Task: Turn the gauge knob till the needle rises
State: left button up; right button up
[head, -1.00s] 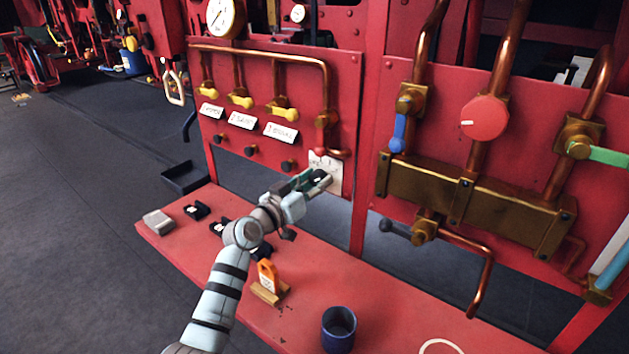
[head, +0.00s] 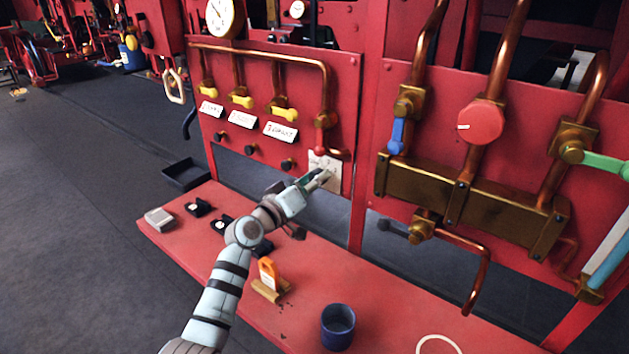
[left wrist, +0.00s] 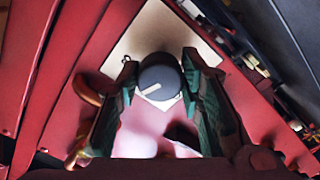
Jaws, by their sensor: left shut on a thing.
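The gauge knob (left wrist: 158,80) is a round dark grey knob with a pale pointer line, on a cream plate (head: 332,172) at the lower right of the left red panel. My left gripper (head: 319,178) is at this plate and hides the knob in the head view. In the left wrist view its green-lined fingers (left wrist: 157,84) are shut on the knob, one on each side; the pointer line slants to the lower left. The round white gauge (head: 221,14) is at the panel's top left; its thin needle appears to lean to the upper left. My right gripper is out of view.
Yellow-handled valves (head: 284,112) and small black knobs (head: 288,165) are left of the plate. A copper pipe (head: 326,95) runs down just above it. The red bench (head: 215,268) below bears a blue cup (head: 338,327) and an orange tag on a wooden stand (head: 268,278).

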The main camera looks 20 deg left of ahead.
pick_arm(q)
jog(key=o, duration=1.2)
jog(key=shift+c, duration=0.2)
jog(key=shift+a, duration=0.1)
jog(key=shift+s, duration=0.1)
jog(key=v, duration=1.2)
jog(key=shift+f, duration=0.1)
